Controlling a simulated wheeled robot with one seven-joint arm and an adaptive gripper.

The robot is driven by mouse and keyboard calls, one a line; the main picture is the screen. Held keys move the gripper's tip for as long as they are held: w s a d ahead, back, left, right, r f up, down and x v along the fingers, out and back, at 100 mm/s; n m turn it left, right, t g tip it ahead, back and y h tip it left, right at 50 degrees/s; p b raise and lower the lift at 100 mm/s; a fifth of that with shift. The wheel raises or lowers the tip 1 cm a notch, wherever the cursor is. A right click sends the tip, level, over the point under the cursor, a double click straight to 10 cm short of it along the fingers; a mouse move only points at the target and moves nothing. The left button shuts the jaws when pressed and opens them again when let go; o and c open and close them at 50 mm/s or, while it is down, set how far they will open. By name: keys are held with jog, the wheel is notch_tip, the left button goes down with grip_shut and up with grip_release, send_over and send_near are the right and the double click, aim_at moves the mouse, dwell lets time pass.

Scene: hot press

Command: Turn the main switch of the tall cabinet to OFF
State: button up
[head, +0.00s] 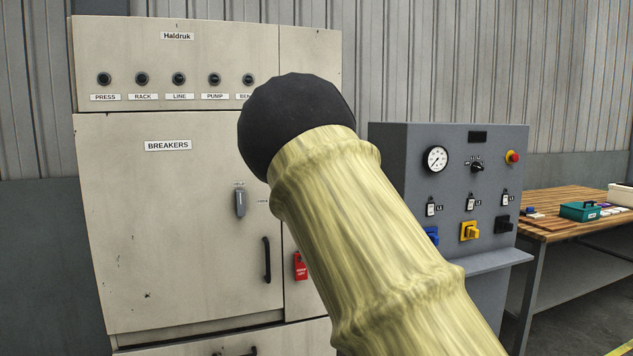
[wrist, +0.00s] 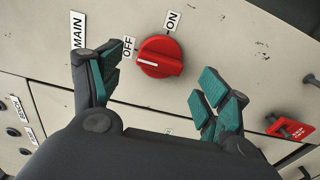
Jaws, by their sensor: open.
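In the wrist view the main switch is a round red knob (wrist: 163,58) on the beige tall cabinet (head: 180,225). Its white pointer mark lies on the left part of its face and points left, nearer the OFF label (wrist: 128,48) than the ON label (wrist: 172,22). A MAIN label (wrist: 78,30) is at the upper left. My gripper (wrist: 155,76) is open and empty, one finger on each side of the knob in the picture, with gaps to both. I cannot tell its distance from the panel. In the head view my arm hides the switch.
A red tag (head: 300,267) hangs on the cabinet front; the wrist view also shows a red tag (wrist: 290,129) right of the fingers. A grey control console (head: 400,150) stands right of the cabinet, beside a wooden bench (head: 560,205). The cabinet door has a dark handle (head: 267,260).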

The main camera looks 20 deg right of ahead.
jog(key=shift+s, duration=1.7)
jog(key=shift+d+f, duration=0.1)
jog(key=shift+f, duration=0.05)
jog(key=s+d+f+m+g+h+p, duration=0.1)
jog(key=s+f+m+g, duration=0.2)
jog(key=f, duration=1)
jog(key=s+d+f+m+g, duration=0.15)
jog(key=s+f, duration=0.45)
jog(key=f, duration=0.7)
jog(key=s+d+f+m+g+h+p, duration=0.1)
jog(key=s+f+m, duration=0.3)
jog(key=f, duration=0.9)
jog(key=s+a+f+m+g, duration=0.2)
jog(key=s+f+g, duration=0.1)
jog(key=s+f, duration=0.75)
jog(key=s+a+f+m+g+p, duration=0.1)
jog(key=s+a+f+m+g, duration=0.1)
jog(key=s+f, duration=0.8)
jog(key=s+a+f+m+g+p, duration=0.1)
jog(key=s+a+f+m+g, duration=0.3)
jog(key=s, duration=0.9)
jog(key=s+a+f+m+g, duration=0.1)
jog(key=s+a, duration=0.1)
jog(key=s, duration=1)
jog(key=s+a+f+m+g+y, duration=0.1)
jog(key=s+a+f+g, duration=0.1)
jog(key=s, duration=1)
jog(key=shift+s+a+f+p, duration=0.25)
jog(key=shift+s+f+p, duration=0.05)
jog(key=shift+p, duration=0.05)
